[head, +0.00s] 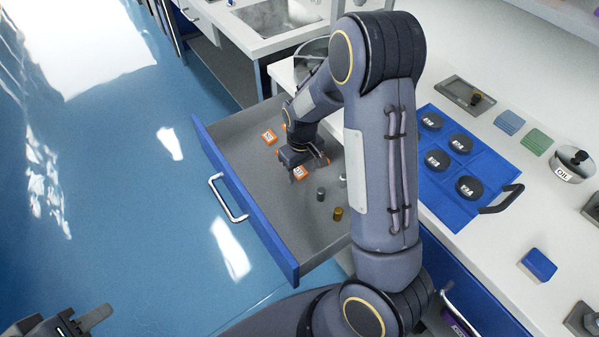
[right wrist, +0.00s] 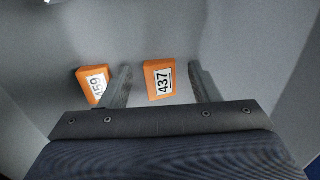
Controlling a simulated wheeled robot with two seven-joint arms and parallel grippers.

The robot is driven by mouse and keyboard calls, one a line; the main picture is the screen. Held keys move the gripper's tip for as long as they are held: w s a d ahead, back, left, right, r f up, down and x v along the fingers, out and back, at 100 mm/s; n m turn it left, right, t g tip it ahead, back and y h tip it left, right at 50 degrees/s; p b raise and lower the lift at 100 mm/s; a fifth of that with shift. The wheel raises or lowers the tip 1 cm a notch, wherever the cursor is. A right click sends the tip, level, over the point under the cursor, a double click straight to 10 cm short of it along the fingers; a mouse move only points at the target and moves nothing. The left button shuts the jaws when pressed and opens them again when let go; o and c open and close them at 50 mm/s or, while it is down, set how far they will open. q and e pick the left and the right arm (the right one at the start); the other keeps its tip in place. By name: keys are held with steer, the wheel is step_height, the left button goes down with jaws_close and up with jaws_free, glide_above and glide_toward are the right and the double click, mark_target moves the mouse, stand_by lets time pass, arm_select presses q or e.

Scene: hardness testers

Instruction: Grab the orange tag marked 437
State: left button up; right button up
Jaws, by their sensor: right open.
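The orange tag marked 437 (right wrist: 159,80) lies on the grey drawer floor. In the right wrist view it sits between the two fingers of my right gripper (right wrist: 163,86), which is open with a gap on each side of the tag. Another orange tag, marked 459 (right wrist: 94,86), lies just outside the left finger. In the head view my right gripper (head: 299,167) is low inside the drawer, over an orange tag (head: 300,173) that it partly hides. A further orange tag (head: 268,136) lies nearby. My left gripper (head: 92,319) is at the bottom left, partly cut off.
The blue-fronted drawer (head: 235,196) is pulled out. It also holds a dark cylinder (head: 320,194) and a brass one (head: 338,214). On the white counter lies a blue mat (head: 428,187) with several black round pieces. My right arm hides part of the drawer and counter.

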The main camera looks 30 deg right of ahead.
steer(key=c, duration=1)
steer(key=shift+c, duration=0.2)
steer(key=shift+r, duration=0.1)
